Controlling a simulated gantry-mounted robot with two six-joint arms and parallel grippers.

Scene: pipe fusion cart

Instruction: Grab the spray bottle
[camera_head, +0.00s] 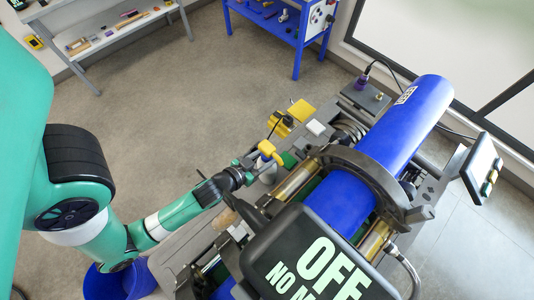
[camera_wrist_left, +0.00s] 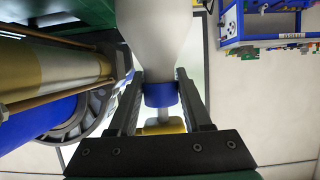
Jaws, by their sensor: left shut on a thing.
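The spray bottle has a yellow head (camera_head: 267,148) and a pale body, and is at the left edge of the pipe fusion cart in the head view. The left wrist view shows its white body (camera_wrist_left: 155,38), a blue collar (camera_wrist_left: 160,94) and part of the yellow head (camera_wrist_left: 165,126). My left gripper (camera_head: 246,172) reaches it from the left. In the left wrist view its fingers (camera_wrist_left: 160,78) are on both sides of the bottle at the collar, shut on it. I cannot tell whether the bottle's base rests on the cart. My right gripper is not in view.
A long blue pipe (camera_head: 415,115) lies clamped across the cart, right of the bottle. A black "OFF" panel (camera_head: 310,260) stands in front. A yellow item (camera_head: 300,110) sits behind. A blue bin (camera_head: 115,280) is at lower left. Open floor (camera_head: 190,100) lies left of the cart.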

